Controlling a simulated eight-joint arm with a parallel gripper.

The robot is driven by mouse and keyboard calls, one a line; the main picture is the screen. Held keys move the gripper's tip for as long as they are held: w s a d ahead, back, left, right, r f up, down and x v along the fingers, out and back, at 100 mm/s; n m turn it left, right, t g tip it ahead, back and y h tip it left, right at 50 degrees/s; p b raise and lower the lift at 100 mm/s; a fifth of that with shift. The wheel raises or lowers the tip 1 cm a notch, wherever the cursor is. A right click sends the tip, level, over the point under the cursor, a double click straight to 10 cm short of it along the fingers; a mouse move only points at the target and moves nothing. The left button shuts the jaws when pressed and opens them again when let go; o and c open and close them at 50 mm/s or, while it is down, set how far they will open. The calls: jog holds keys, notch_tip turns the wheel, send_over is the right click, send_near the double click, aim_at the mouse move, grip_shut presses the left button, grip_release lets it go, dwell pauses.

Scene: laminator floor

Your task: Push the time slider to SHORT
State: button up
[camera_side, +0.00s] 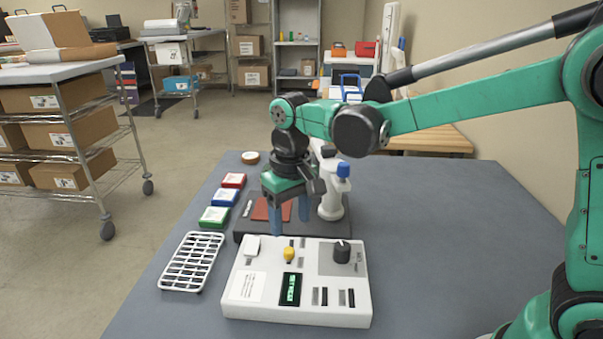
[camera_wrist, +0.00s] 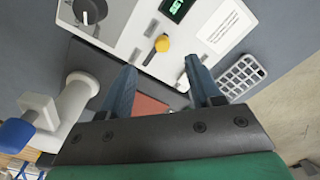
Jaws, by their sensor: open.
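The white control box (camera_side: 260,305) stands on the grey table, and part of it shows in the wrist view (camera_wrist: 122,45). A yellow slider knob (camera_side: 289,254) sits at its upper middle; it also shows in the wrist view (camera_wrist: 162,44). A white cap (camera_side: 252,244) is to its left in the side view. I cannot read a SHORT label or tell which control is marked time. My gripper (camera_side: 290,216) is open and empty, above the far side of the box. In the wrist view its two blue fingers (camera_wrist: 160,74) are apart, with the yellow knob beyond their tips.
A black dial (camera_side: 342,251) and a green-lit display (camera_side: 291,289) are on the box. Behind it a dark base bears a reddish plate (camera_side: 264,209) and a white post with a blue knob (camera_side: 343,169). A white rack (camera_side: 192,261) lies left. The table's right side is clear.

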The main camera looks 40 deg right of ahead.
aim_at(289, 250)
jog(key=shift+w+a+f, duration=0.15)
jog(key=shift+a+f, duration=0.05)
jog(key=shift+f, duration=2.8)
grip_shut()
